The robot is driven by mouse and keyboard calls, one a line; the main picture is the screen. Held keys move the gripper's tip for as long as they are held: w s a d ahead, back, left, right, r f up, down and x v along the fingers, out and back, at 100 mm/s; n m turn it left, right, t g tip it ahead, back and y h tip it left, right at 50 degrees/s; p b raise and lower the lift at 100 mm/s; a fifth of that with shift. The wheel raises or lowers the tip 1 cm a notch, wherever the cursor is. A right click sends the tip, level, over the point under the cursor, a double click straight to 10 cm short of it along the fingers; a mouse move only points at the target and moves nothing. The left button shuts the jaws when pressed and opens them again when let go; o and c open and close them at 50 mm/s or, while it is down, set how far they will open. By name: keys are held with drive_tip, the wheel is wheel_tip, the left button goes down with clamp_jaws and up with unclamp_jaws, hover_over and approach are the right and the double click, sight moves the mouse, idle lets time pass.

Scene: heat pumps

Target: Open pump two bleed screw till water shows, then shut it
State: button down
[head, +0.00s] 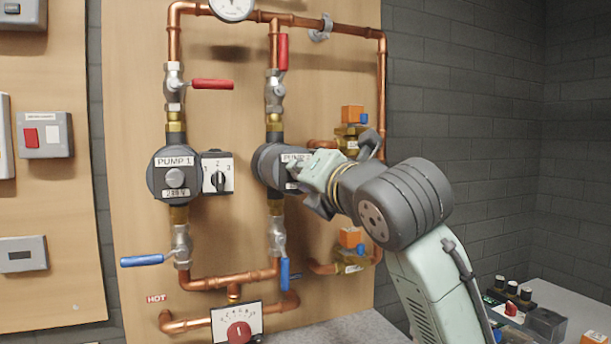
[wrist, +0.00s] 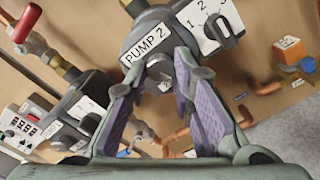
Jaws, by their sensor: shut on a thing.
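Pump 2 (head: 268,166) is a dark round pump body on the wooden board, partly hidden behind my gripper in the head view. In the wrist view its PUMP 2 label (wrist: 146,46) and its dial with positions 1, 2, 3 (wrist: 209,27) show. The silver bleed screw (wrist: 158,72) is at the middle of the pump face. My gripper (wrist: 166,70) is shut on this screw, with one purple-padded finger on each side. In the head view my gripper (head: 296,172) reaches the pump from the right and hides the screw. I cannot tell whether water is at the screw.
Pump 1 (head: 175,176) stands to the left, with a dial (head: 217,174) beside it. Copper pipes (head: 235,277) run around both pumps. Red handles (head: 212,84) and blue handles (head: 142,260) stick out. Orange-topped valves (head: 351,240) sit close to my wrist.

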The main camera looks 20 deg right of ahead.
drive_tip(key=shift+f, duration=0.1)
idle(0.4)
drive_tip(key=c, duration=1.4)
unclamp_jaws()
drive_tip(key=shift+o, duration=0.2)
drive_tip(key=s, duration=1.2)
drive_tip(key=shift+d, duration=0.2)
